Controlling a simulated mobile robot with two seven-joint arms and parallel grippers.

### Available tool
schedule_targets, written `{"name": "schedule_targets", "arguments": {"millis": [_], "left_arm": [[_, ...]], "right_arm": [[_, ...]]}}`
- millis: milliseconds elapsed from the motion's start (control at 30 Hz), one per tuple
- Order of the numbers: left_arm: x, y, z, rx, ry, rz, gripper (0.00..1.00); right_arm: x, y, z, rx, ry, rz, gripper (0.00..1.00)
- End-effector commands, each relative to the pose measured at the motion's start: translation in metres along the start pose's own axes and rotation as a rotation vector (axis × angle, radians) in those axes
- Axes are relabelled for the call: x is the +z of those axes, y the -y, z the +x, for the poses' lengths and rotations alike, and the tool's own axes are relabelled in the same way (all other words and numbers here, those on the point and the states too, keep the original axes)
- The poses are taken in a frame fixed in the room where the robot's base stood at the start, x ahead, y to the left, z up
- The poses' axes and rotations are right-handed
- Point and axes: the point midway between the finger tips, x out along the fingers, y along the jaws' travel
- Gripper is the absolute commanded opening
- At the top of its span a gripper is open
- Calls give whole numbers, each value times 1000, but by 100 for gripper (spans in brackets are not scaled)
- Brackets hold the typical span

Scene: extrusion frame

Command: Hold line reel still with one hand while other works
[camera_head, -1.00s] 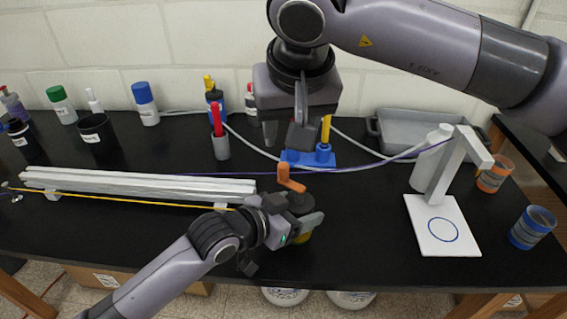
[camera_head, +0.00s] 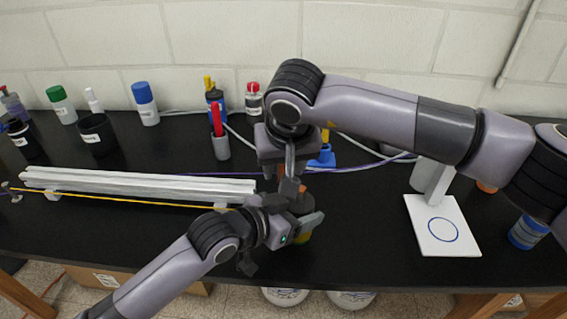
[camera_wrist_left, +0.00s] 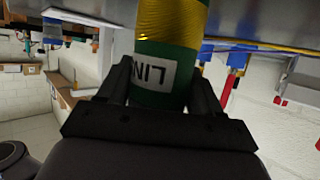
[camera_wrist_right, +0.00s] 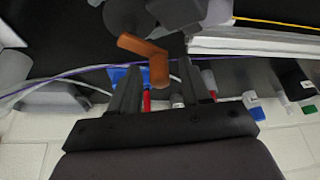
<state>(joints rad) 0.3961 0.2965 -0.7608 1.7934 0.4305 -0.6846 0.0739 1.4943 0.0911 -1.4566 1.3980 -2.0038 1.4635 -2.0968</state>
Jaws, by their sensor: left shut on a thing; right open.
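The line reel is a green cylinder (camera_wrist_left: 150,75) wound with yellow line, with a white label, in the left wrist view. My left gripper (camera_head: 298,226) is shut around its body at the table's front. In the head view the reel is mostly hidden by both grippers, with a little yellow (camera_head: 302,238) showing. Its orange crank (camera_wrist_right: 145,50) shows in the right wrist view. My right gripper (camera_head: 287,182) is open just above the reel. In its wrist view (camera_wrist_right: 160,78) the crank's upright knob appears between the open fingers, with no visible grip.
A white extrusion rail (camera_head: 140,185) lies to the left, with a yellow line (camera_head: 120,200) running in front. A purple line passes behind. A white stand with a blue ring (camera_head: 442,230) is at right. Bottles and cups line the back. The front left table is clear.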

Motion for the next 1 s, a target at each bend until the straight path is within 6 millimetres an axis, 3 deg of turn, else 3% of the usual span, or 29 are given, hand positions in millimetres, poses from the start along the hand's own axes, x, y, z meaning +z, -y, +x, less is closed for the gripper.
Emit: {"name": "schedule_targets", "arguments": {"millis": [67,200,633,1000], "left_arm": [[0,0,0,0,0,0,31],[0,0,0,0,0,0,31],[0,0,0,0,0,0,31],[0,0,0,-1,1,0,31]], "right_arm": [[0,0,0,0,0,0,44],[0,0,0,0,0,0,0],[-2,-1,0,23,1,53,0],[-7,-9,2,130,0,311,0]]}}
